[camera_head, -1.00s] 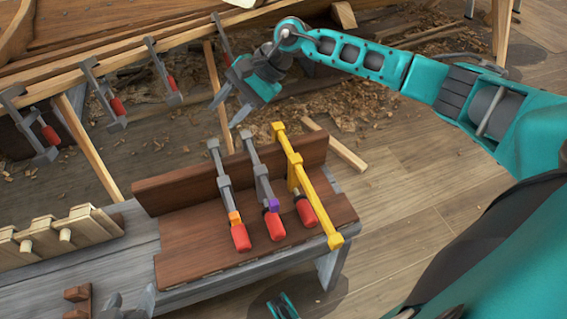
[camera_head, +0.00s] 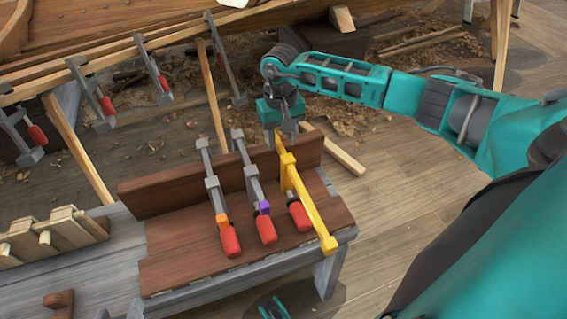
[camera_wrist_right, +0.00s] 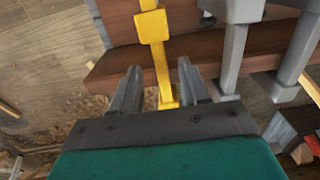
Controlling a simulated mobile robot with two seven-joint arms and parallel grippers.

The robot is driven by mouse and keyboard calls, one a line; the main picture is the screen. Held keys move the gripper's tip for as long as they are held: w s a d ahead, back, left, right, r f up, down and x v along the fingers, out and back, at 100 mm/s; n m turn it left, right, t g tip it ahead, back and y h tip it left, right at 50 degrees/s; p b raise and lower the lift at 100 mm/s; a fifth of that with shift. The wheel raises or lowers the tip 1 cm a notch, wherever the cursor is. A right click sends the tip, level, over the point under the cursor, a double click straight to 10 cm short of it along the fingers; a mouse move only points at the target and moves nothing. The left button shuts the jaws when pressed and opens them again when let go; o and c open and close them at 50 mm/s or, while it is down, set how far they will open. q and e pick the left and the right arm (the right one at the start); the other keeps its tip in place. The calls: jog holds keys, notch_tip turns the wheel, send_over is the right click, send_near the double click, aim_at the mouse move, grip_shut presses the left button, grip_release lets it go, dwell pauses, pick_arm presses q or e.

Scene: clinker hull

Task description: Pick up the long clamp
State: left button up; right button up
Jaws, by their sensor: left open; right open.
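The long clamp, taken as the yellow one (camera_head: 308,200), leans over the upright board of the brown rack, its lower end at the rack's front right. It is the longest of three clamps there. My right gripper (camera_head: 281,136) is open at its upper end. In the right wrist view, the yellow bar (camera_wrist_right: 153,28) runs between the two spread fingers (camera_wrist_right: 158,70), with visible space on both sides; I cannot tell its exact depth. My left gripper (camera_head: 119,311) shows only as grey fingertips at the bottom edge, apart and far from the clamp.
An orange-marked clamp (camera_head: 214,190) and a purple-marked clamp (camera_head: 252,180) stand close to the left of the yellow one, on the brown rack (camera_head: 180,250). More clamps (camera_head: 95,95) hang from the hull's rail. A wooden strip (camera_head: 342,155) lies behind right.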

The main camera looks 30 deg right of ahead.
aim_at(280, 145)
notch_tip(280, 145, down, 5)
jog(key=shift+f+b, duration=0.2)
jog(key=shift+b, duration=0.55)
jog(key=shift+r, duration=0.1)
grip_shut()
dwell(0.8)
jog(key=shift+w+r, duration=0.1)
jog(key=shift+w, duration=0.05)
